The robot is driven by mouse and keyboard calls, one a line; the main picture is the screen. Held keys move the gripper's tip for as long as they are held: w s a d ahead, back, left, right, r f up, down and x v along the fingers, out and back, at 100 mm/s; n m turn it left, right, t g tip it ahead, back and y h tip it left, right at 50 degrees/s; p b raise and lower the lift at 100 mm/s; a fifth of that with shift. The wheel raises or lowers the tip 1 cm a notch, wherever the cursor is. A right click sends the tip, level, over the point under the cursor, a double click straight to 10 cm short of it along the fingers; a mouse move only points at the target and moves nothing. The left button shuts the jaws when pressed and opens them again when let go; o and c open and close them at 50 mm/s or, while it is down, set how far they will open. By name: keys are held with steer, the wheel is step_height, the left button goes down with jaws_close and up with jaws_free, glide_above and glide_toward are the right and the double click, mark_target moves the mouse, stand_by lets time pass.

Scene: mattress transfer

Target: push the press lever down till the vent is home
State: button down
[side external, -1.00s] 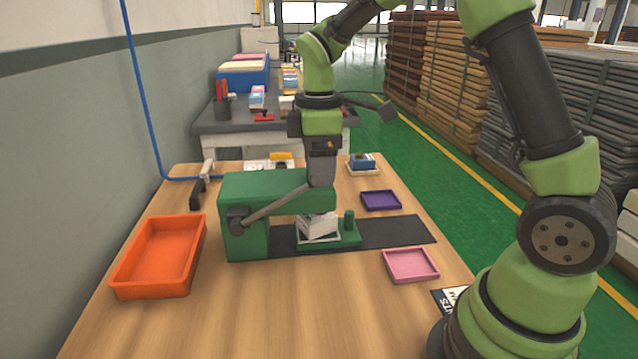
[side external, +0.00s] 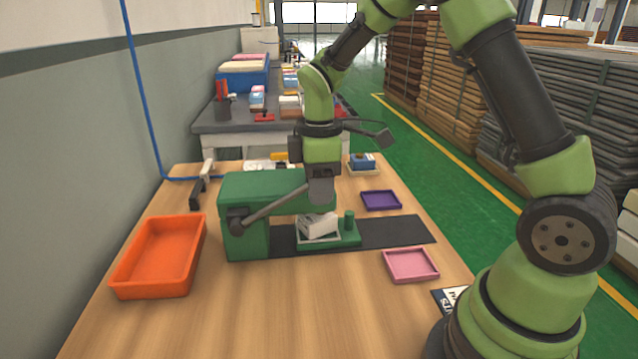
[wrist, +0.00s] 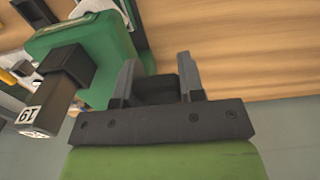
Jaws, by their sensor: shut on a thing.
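The green press (side external: 262,190) stands on the table with its grey lever (side external: 272,207) slanting up to the right from a dark pivot at its left. My gripper (side external: 320,197) is at the lever's upper right end. In the wrist view, my gripper's two fingers (wrist: 158,80) stand on either side of a dark piece (wrist: 157,90), which looks like the lever's grip. A white block (side external: 318,224) sits tilted in the green fixture (side external: 345,238) below my gripper. The vent cannot be told apart from this block, and its seating is unclear.
An orange tray (side external: 118,284) lies left of the press. A pink tray (side external: 411,278) and a purple tray (side external: 381,207) lie to the right. A blue piece (side external: 362,160) is at the back. The front middle of the table is clear.

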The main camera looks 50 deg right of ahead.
step_height(320, 180, down, 6)
steer(key=s+d, duration=0.1)
steer(key=shift+f, duration=0.2)
steer(key=shift+s+d, duration=0.1)
steer(key=c, duration=0.7)
jaws_free()
steer(key=shift+r, duration=0.15)
